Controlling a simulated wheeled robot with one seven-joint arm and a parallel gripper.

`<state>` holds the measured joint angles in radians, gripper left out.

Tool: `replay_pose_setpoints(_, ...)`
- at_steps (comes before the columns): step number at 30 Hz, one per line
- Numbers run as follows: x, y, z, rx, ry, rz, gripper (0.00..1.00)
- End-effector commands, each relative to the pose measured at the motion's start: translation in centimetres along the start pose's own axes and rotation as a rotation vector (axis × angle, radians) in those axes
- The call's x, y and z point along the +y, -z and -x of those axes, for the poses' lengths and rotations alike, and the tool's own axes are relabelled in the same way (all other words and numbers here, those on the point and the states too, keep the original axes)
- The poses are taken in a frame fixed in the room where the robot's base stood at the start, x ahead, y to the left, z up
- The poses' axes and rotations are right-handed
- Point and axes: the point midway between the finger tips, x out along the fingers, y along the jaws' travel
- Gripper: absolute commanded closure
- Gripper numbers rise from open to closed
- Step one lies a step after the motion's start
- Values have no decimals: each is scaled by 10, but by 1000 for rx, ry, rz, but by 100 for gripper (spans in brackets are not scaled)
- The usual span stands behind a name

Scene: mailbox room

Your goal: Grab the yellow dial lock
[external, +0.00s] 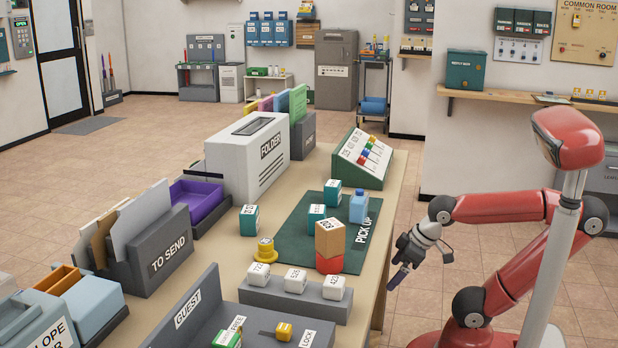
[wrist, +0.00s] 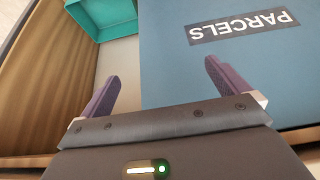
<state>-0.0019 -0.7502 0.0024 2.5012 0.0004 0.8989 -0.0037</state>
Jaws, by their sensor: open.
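A yellow round piece (external: 265,252) with a wide base and a narrower top stands on the table, left of the green mat; it looks like the dial lock, but its markings are too small to read. Neither yellow piece shows there.
White numbered blocks (external: 296,280) on a grey stand (external: 312,302) and an orange-and-red block stack (external: 330,245) stand between my gripper and the round piece. The wrist view shows a blue PARCELS panel (wrist: 215,80) and a teal box (wrist: 103,18).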

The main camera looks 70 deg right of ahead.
Motion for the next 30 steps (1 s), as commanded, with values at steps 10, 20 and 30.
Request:
replay_pose_setpoints(10,1,0,0,0,-1,-6,24)
replay_pose_setpoints(20,1,0,0,0,-1,-7,44)
replay_pose_setpoints(30,85,18,22,102,-233,229,44)
